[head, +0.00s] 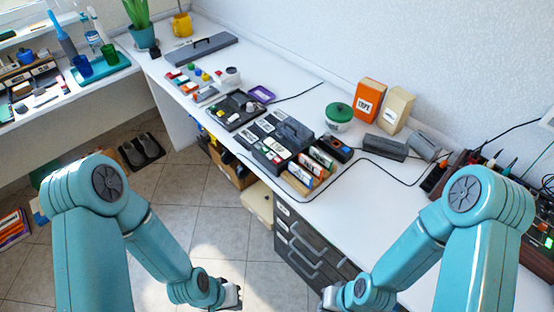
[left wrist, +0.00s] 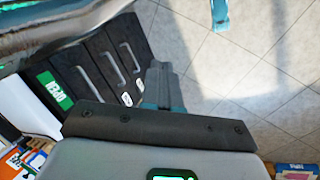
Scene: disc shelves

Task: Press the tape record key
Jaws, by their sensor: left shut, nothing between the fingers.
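A dark grey case (head: 287,130) with several white-labelled blocks lies on the white desk in the middle of the head view. I cannot tell whether it is the tape machine, and I cannot pick out a record key. My left gripper (head: 234,297) is low in the head view, over the floor and left of the drawer cabinet, well apart from the desk-top items. In the left wrist view its fingers (left wrist: 160,82) are shut and empty, with the cabinet drawers beside them. My right gripper (head: 333,298) is low in front of the cabinet; its fingers are too small to read.
The dark drawer cabinet (head: 305,243) with grey handles stands under the desk's front edge. An orange box (head: 369,100), a cream box (head: 396,108) and a green-lidded pot (head: 339,113) stand at the back. A black cable (head: 393,172) crosses the desk.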

